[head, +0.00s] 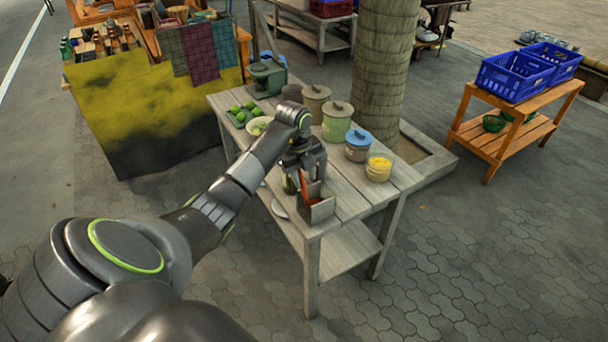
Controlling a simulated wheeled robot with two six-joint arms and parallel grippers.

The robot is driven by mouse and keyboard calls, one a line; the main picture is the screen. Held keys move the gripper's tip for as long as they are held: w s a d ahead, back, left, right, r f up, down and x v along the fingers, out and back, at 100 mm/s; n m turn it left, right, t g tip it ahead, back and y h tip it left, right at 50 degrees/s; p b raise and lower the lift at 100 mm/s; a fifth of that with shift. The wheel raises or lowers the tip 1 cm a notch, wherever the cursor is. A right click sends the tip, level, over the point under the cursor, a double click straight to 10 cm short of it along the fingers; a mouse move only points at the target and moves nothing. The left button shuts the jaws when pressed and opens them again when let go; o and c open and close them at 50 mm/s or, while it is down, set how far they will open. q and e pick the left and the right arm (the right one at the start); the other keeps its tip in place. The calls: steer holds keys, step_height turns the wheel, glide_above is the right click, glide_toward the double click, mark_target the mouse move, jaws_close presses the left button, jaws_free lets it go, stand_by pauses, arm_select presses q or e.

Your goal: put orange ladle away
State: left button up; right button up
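My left gripper (304,178) points down over the near end of the wooden table (345,205). It is just above and behind a small grey metal holder (321,211). An orange-red piece (305,190), which looks like part of the orange ladle, shows between the gripper and the holder. The rest of it is hidden by the holder and the gripper. I cannot tell whether the fingers are closed on it or whether it rests in the holder. My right gripper is out of view.
Lidded pots (337,121), a blue-lidded jar (358,146) and a yellow-filled jar (379,168) stand along the table's right side. Green limes (240,112) and a bowl (260,125) lie farther back, close to my forearm. A thick post (384,60) rises behind the table.

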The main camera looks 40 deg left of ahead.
arm_select(q)
steer(key=shift+r, duration=0.1)
steer(key=r, duration=0.2)
steer(key=r+b, duration=0.1)
steer(key=r, duration=0.2)
steer(key=s+r, duration=0.1)
steer(key=r, duration=0.2)
steer(key=shift+a, duration=0.3)
step_height(320, 180, up, 9)
steer(key=s+p, duration=0.1)
steer(key=p, duration=0.7)
steer(key=shift+a, duration=0.15)
steer(key=shift+s, duration=0.1)
